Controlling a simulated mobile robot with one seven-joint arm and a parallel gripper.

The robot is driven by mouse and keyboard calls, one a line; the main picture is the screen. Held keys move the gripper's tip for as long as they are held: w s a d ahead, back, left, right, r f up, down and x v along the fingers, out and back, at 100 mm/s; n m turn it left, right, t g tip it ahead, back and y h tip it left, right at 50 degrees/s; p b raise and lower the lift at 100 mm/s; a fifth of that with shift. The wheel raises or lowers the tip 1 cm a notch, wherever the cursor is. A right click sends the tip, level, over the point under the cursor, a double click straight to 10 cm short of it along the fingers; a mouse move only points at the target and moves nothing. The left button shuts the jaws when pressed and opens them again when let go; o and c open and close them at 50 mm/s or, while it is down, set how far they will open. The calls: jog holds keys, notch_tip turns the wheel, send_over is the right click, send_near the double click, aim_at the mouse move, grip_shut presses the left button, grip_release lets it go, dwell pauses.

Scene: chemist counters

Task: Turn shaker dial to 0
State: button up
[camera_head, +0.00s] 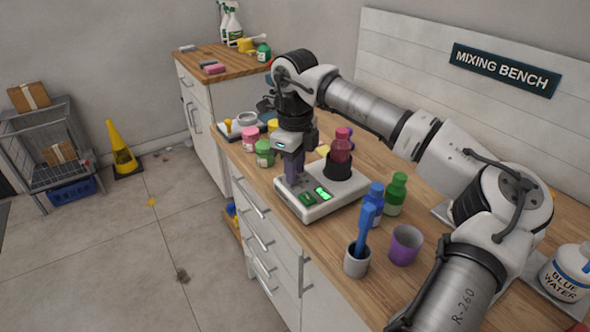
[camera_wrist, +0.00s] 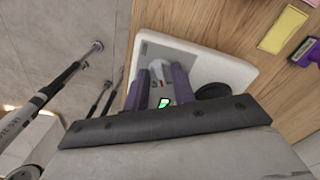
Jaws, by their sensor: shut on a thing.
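The white shaker (camera_head: 330,203) sits on the wooden bench, with green lit displays on its front and a red-pink bottle (camera_head: 341,147) upright in its black holder. My gripper (camera_head: 292,178) points down at the left end of the shaker's top, its purple fingers low over the panel. In the wrist view the fingers (camera_wrist: 162,72) stand on both sides of the pale shaker dial (camera_wrist: 157,66), shut on it. The dial is hidden in the head view, and its setting cannot be read. The shaker's white body (camera_wrist: 228,70) also shows in the wrist view.
Pink (camera_head: 250,139) and green (camera_head: 264,153) jars stand left of the shaker. Blue (camera_head: 374,204) and green (camera_head: 396,193) bottles, a purple cup (camera_head: 405,244) and a grey cup (camera_head: 357,260) holding a blue tool stand right of it. Drawers front the bench.

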jog(key=n, duration=0.6)
jog(key=shift+r, duration=0.1)
jog(key=n, duration=0.6)
dwell(0.5)
jog(key=o, duration=1)
notch_tip(320, 180, up, 14)
jog(key=shift+f+b, duration=0.15)
jog(key=shift+b, duration=0.45)
